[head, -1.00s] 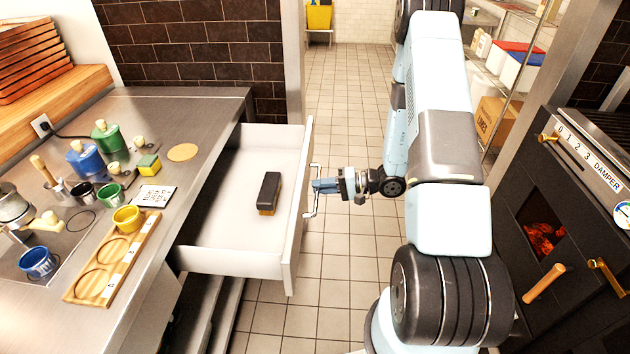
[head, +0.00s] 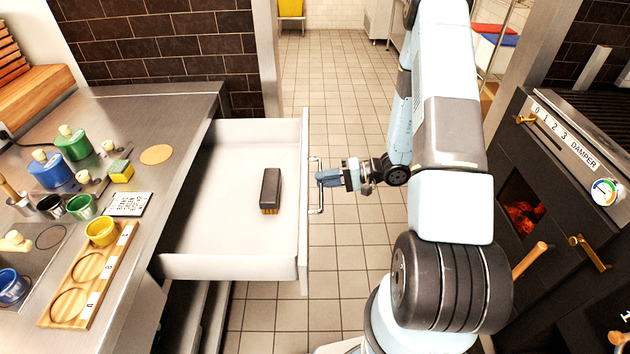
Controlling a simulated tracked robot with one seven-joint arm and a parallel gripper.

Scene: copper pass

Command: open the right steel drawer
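The steel drawer (head: 225,265) stands pulled well out from under the steel counter, in the middle of the head view. Its inside is pale and holds one dark brush-like block (head: 270,188) with a tan lower edge. The bar handle (head: 315,208) is on the drawer's front panel, facing right. My gripper (head: 322,178) is at the handle, reaching in from the right. Its fingers overlap the bar at about mid-length. The fingertips are small here, and I cannot tell whether they are closed on the bar.
The steel counter (head: 180,108) carries colored pots, a sponge (head: 121,171) and a wooden tray (head: 118,262). A dark oven (head: 540,190) with a glowing window and wooden handle stands at the right. Tiled floor (head: 340,100) lies open behind the drawer and my arm.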

